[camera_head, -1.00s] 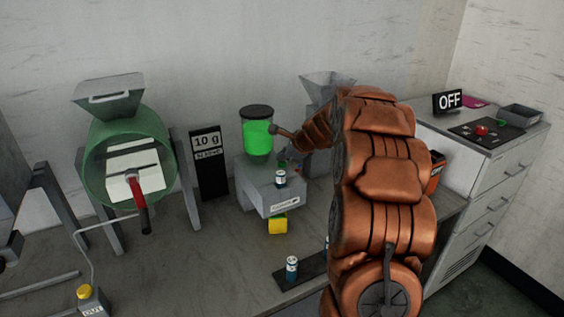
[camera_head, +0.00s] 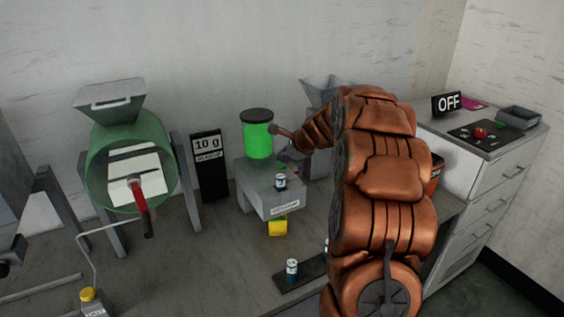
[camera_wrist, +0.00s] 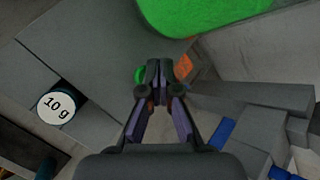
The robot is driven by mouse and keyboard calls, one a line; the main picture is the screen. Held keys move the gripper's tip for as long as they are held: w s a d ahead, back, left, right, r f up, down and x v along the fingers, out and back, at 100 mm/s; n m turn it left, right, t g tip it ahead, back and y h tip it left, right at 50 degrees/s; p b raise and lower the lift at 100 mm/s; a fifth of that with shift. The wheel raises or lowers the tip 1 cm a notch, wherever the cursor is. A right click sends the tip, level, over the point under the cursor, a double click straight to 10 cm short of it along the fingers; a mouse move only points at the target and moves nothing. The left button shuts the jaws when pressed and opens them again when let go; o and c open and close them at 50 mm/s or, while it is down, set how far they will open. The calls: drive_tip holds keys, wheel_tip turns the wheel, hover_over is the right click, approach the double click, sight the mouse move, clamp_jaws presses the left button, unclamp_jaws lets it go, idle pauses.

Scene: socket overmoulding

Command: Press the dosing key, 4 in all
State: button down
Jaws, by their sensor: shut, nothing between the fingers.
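The grey dosing unit (camera_head: 258,190) stands on the bench with a bright green, dark-lidded canister (camera_head: 257,140) on it. A small green key (camera_head: 282,166) shows on its top, partly hidden by my gripper (camera_head: 286,160). In the wrist view, a green edge, which looks like the key (camera_wrist: 139,75), shows just left of my shut, empty fingertips (camera_wrist: 158,68). I cannot tell whether they touch it. A small can (camera_head: 281,182) sits at the unit's front; its round top (camera_wrist: 58,106) reads "10 g" in the wrist view.
A black display (camera_head: 208,145) reads "10 g". A yellow block (camera_head: 278,227) is under the unit's front. A green drum with a red handle (camera_head: 142,205) stands left. Another can (camera_head: 292,268) stands on a dark strip in front. An "OFF" sign (camera_head: 446,103) is at right.

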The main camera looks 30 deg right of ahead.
sight(283, 165)
drive_tip(key=shift+r, duration=0.25)
wheel_tip(283, 165, up, 5)
drive_tip(key=p, duration=0.5)
idle(2.1)
